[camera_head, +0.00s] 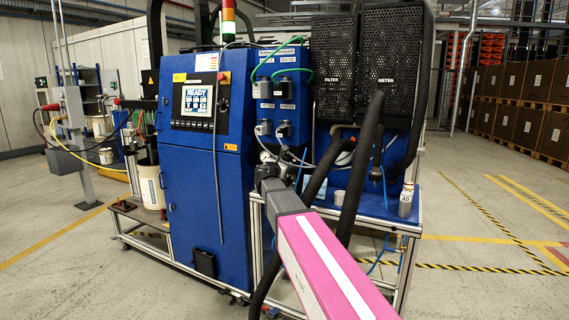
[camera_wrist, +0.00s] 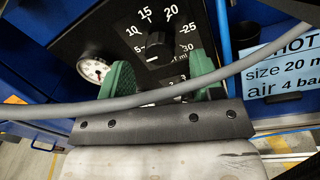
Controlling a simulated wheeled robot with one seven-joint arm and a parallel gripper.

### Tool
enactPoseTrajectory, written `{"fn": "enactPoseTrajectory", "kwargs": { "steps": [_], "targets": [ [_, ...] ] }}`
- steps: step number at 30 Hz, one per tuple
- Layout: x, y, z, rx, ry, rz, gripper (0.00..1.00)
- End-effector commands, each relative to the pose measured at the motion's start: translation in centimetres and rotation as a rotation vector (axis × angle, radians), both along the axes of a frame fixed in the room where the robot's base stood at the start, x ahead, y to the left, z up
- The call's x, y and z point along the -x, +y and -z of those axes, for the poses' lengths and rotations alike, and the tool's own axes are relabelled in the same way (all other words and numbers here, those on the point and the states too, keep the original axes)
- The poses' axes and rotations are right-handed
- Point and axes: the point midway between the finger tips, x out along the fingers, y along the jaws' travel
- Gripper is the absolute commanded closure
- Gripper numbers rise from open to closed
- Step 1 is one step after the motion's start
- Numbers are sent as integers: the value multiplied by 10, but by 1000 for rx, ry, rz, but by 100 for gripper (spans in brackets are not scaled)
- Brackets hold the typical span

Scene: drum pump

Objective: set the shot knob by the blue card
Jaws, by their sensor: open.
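In the wrist view, the black dial panel (camera_wrist: 85,40) has a white scale from 5 to 30 ml. A dark shot knob (camera_wrist: 153,48) sits amid this scale. Its pointer setting is hard to make out. The blue card (camera_wrist: 285,65) at the right reads "size 20 m…" and "air 4 ba…", cut off by the frame edge. My gripper (camera_wrist: 160,66) is open, its green fingers apart below and to both sides of the knob. I cannot tell whether they touch it. In the head view my gripper is too small and covered to make out.
A grey hose (camera_wrist: 75,108) crosses in front of the fingers. A pressure gauge (camera_wrist: 93,69) sits left of the dial. In the head view, the blue machine (camera_head: 205,190) has a lit screen (camera_head: 196,103). Black hoses (camera_head: 362,165) hang near my arm. Open floor lies to the right.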

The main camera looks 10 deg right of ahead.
Motion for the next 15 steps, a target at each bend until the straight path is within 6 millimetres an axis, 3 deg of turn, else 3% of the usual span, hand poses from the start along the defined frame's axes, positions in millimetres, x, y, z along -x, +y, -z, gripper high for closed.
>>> {"fn": "enactPoseTrajectory", "kwargs": {
  "steps": [1,6,15],
  "targets": [
    [-11,-5,0,0,0,1,40],
    [-25,-15,0,-1,0,1,40],
    [-26,-16,0,-1,-1,0,40]
  ]
}}
